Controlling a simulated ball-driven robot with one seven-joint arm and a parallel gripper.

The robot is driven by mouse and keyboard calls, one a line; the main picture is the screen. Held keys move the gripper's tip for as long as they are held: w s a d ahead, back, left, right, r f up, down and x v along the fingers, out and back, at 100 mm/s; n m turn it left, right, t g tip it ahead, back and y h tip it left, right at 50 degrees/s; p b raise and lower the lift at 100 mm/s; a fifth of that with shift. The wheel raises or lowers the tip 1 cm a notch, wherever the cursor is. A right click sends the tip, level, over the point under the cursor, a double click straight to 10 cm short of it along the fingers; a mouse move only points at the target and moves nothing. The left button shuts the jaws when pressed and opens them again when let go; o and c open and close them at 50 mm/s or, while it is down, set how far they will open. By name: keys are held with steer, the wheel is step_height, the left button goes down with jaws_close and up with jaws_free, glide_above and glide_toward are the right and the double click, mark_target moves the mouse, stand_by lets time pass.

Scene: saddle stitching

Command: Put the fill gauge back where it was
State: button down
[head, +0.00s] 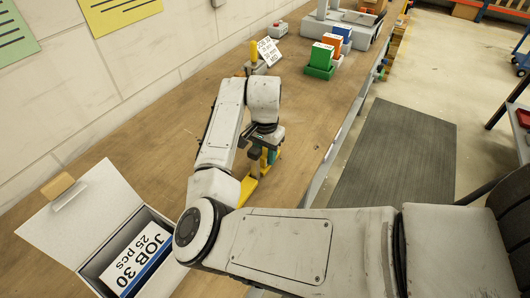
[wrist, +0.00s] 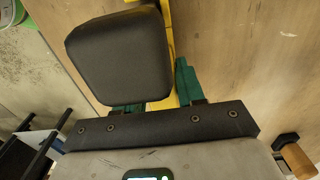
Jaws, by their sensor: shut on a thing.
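The fill gauge appears to be the yellow piece (head: 247,187) in the head view, low over or on the wooden bench; I cannot tell whether it touches the bench. My gripper (head: 266,158) is shut on it, pointing down. In the wrist view, the yellow gauge (wrist: 164,102) runs between the green fingers of my gripper (wrist: 160,95). A dark block hides part of it there, and my arm covers part of it in the head view. An open white box (head: 110,235) at lower left holds a stack labelled JOB 30, 25 pcs.
A stand with a yellow post (head: 254,50) and a JOB 30 card (head: 269,52) stands farther back. Beyond it are green (head: 320,58), orange (head: 333,40) and blue (head: 342,32) blocks and a grey machine (head: 355,22). The bench (head: 150,125) between box and stand is mostly clear.

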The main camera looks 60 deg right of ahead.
steer(key=c, duration=0.7)
jaws_free()
steer(key=shift+f, duration=0.1)
step_height(320, 180, up, 12)
steer(key=shift+r+b, duration=0.15)
steer(key=shift+b, duration=0.5)
